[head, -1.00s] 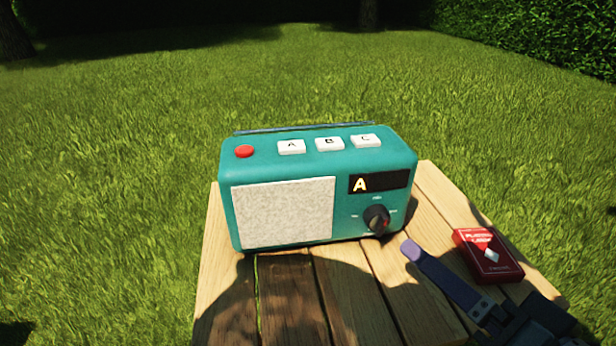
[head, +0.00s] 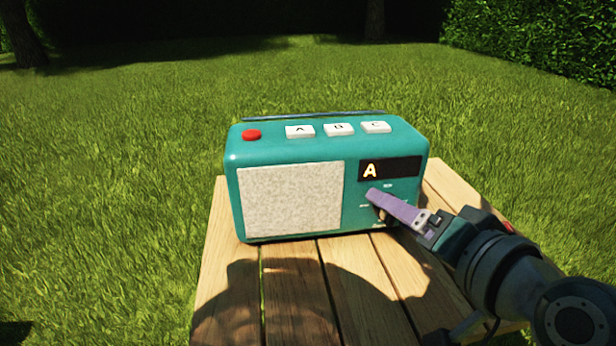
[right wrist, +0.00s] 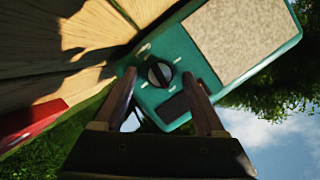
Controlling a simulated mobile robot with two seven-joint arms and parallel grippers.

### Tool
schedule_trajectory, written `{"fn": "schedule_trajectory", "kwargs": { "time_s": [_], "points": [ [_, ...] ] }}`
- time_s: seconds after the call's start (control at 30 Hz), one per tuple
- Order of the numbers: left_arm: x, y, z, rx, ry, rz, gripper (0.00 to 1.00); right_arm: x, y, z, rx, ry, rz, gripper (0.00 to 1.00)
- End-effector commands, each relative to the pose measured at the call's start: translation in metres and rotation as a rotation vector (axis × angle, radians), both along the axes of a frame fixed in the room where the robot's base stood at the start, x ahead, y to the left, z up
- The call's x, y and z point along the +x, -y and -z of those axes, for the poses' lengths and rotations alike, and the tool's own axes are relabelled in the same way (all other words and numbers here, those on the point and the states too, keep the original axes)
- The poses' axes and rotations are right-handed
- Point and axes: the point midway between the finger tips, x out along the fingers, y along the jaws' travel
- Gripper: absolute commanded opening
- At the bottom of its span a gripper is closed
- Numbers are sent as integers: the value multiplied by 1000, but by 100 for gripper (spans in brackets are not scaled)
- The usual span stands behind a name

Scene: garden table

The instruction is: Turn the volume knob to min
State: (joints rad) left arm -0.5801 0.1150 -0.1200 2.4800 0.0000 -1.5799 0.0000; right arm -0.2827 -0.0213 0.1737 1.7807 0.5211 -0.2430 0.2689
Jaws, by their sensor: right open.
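A teal radio (head: 290,220) stands on the wooden table, with a pale speaker panel on the left of its front and a dark display reading "A" on the right. The black volume knob (right wrist: 159,73) shows in the right wrist view with labels around it; in the head view it is mostly hidden behind my right gripper. My right gripper (head: 376,203) is in front of the radio's lower right face. In the right wrist view its two fingers (right wrist: 162,88) are apart, with the knob seen between and just beyond their tips. I cannot tell whether they touch it. My left gripper is not in view.
The wooden table (head: 290,300) is clear in front of the radio. A red card box (right wrist: 35,122) lies to the right of the radio, mostly hidden behind my right arm in the head view. A red button (head: 251,135) and white A, B, C buttons (head: 338,129) are on top.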

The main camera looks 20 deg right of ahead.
Motion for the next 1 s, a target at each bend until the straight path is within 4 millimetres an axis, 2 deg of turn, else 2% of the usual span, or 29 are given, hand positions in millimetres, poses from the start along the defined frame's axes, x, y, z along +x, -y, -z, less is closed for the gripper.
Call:
{"fn": "schedule_trajectory", "kwargs": {
  "time_s": [0.2,0.8,0.83,1.0],
  "points": [
    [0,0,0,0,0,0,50,0,0,0,0,-1,1,70],
    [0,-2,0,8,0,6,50,-1,0,0,0,-1,0,3],
    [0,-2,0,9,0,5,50,-1,0,0,0,-1,0,0],
    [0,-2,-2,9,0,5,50,-1,0,0,-2,-2,0,0]
  ]
}}
